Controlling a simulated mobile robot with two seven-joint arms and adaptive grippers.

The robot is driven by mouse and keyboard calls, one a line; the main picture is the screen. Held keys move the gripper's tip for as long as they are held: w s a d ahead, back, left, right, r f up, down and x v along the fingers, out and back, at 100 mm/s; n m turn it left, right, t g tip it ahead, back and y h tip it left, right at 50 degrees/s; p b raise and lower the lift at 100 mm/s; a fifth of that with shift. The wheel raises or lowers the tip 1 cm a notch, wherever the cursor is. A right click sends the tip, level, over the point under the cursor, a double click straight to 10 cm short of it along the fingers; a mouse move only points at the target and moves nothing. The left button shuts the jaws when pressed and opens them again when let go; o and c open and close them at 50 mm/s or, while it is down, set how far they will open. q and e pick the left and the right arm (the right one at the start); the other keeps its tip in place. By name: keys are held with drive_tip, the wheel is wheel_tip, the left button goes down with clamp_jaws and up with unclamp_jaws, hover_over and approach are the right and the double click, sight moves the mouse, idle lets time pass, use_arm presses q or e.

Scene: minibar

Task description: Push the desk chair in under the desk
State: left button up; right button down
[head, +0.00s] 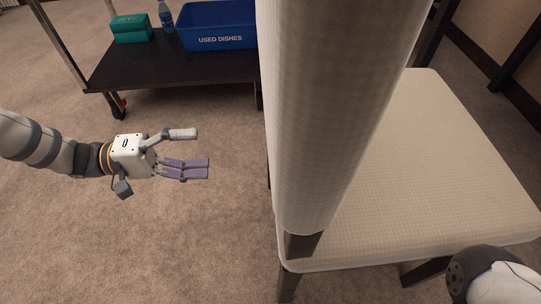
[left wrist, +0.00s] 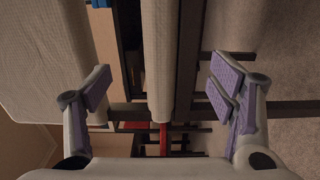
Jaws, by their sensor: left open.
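A cream upholstered chair (head: 430,165) fills the middle and right of the head view. Its padded backrest (head: 330,100) rises close to the camera, and the seat spreads to the right on dark legs. My left gripper (head: 190,152) is open and empty, left of the backrest and apart from it. In the left wrist view its fingers (left wrist: 160,85) are spread, with cream upholstery and dark bars beyond them. My right gripper is out of view; only part of my right arm shows at the bottom right. I cannot clearly make out the desk.
A black wheeled cart (head: 150,70) stands behind at the upper left. It carries a blue "USED DISHES" bin (head: 215,25), a green box (head: 131,28) and a blue bottle (head: 166,16). Dark posts (head: 436,35) stand beyond the seat near the wall. Carpet around my left gripper is clear.

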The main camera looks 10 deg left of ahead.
use_arm(q)
drive_tip(key=x, duration=1.5)
drive_tip(key=shift+d, duration=0.35)
clamp_jaws()
drive_tip(key=shift+s+f+b, duration=0.1)
drive_tip(key=shift+f+b, duration=0.2)
drive_tip(key=shift+f, duration=0.05)
